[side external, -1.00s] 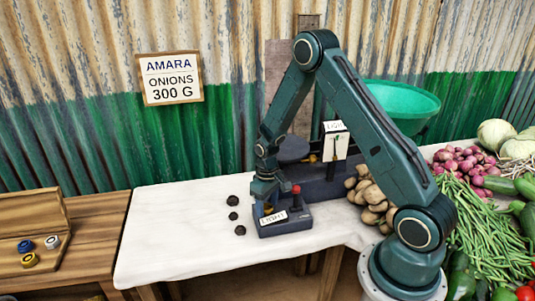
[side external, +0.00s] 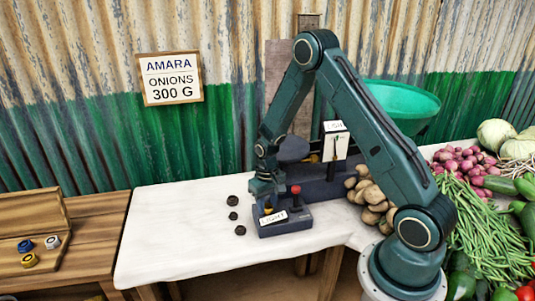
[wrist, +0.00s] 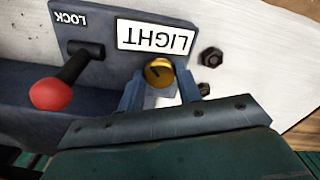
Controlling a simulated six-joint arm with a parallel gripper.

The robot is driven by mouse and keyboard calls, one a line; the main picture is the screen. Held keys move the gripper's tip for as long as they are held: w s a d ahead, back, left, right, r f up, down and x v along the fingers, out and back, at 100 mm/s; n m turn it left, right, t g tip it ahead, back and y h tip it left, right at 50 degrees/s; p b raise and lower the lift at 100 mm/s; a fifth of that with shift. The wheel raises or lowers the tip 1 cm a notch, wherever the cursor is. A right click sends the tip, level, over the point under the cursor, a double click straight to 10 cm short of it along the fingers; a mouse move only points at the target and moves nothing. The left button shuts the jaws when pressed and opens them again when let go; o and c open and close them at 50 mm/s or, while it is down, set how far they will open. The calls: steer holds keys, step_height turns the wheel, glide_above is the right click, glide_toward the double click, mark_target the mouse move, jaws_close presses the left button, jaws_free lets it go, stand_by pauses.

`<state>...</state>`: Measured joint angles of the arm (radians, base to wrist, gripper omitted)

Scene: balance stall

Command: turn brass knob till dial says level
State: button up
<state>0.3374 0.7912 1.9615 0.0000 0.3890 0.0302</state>
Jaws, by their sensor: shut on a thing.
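The brass knob (wrist: 158,72) sits on the front of the dark blue balance base, with a dark line across its face. My gripper (wrist: 161,90) is shut on it, one finger on each side. In the side view my gripper (side external: 267,196) reaches down to the base (side external: 291,228). The white dial (side external: 335,147) stands upright on the balance with a dark pointer; its small lettering is too blurred to read. A white plate (wrist: 156,37) beside the knob reads LIGHT, upside down in the wrist view.
A red-tipped lever (wrist: 50,94) marked LOCK stands close beside the knob. Several black nuts (side external: 234,216) lie on the white cloth to the left. Potatoes (side external: 372,202) lie to the right. The cloth's left part is clear.

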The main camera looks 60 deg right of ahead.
mark_target(267, 206)
steer(key=m, duration=0.5)
steer(key=shift+m, duration=0.4)
steer(key=o, duration=1)
steer(key=shift+r, duration=0.1)
step_height(267, 206, up, 14)
stand_by(0.6)
